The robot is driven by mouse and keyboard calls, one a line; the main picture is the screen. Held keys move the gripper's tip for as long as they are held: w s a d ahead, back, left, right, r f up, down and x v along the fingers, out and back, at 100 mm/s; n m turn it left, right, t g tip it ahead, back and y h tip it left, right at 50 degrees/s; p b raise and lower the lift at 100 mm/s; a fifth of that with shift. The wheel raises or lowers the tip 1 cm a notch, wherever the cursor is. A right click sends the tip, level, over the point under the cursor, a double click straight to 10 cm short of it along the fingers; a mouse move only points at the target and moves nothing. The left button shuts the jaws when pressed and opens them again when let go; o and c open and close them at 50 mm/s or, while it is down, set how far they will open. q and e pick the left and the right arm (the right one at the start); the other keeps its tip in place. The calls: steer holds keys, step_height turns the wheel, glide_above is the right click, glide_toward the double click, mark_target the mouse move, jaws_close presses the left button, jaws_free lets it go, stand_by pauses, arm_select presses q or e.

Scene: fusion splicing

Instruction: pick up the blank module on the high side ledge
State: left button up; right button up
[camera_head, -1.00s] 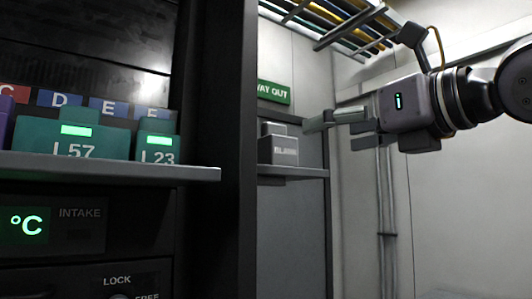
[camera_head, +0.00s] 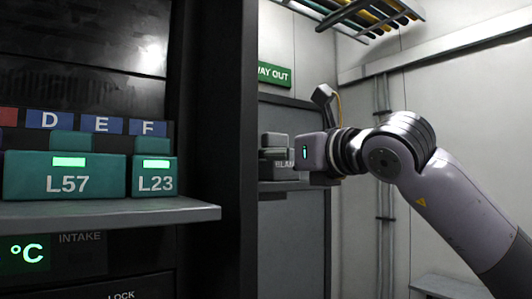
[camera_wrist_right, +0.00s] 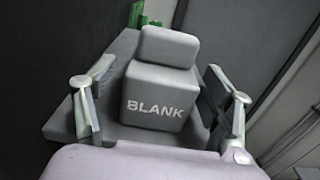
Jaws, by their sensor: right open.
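The grey blank module (camera_wrist_right: 160,95), a block with a smaller raised top and the word BLANK on its front, sits on the side ledge (camera_wrist_right: 65,120). In the head view the module (camera_head: 272,142) is partly hidden behind my right gripper (camera_head: 290,165), and the ledge (camera_head: 275,188) shows below it. In the right wrist view my right gripper (camera_wrist_right: 160,112) is open, with one finger on each side of the module. A gap shows between the module and the left finger; the right finger is close to it. My left gripper is not in view.
A dark rack post (camera_head: 218,120) stands left of the ledge. A shelf (camera_head: 110,212) at left holds teal modules L57 (camera_head: 66,175) and L23 (camera_head: 155,177). A green WAY OUT sign (camera_head: 274,75) hangs behind. A cable tray (camera_head: 350,15) runs overhead.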

steer(key=shift+w+a, duration=0.3)
steer(key=shift+w, duration=0.1)
steer(key=shift+s+d, duration=0.1)
steer(key=shift+c, duration=0.7)
steer(key=c, duration=1.2)
steer(key=shift+o, duration=0.2)
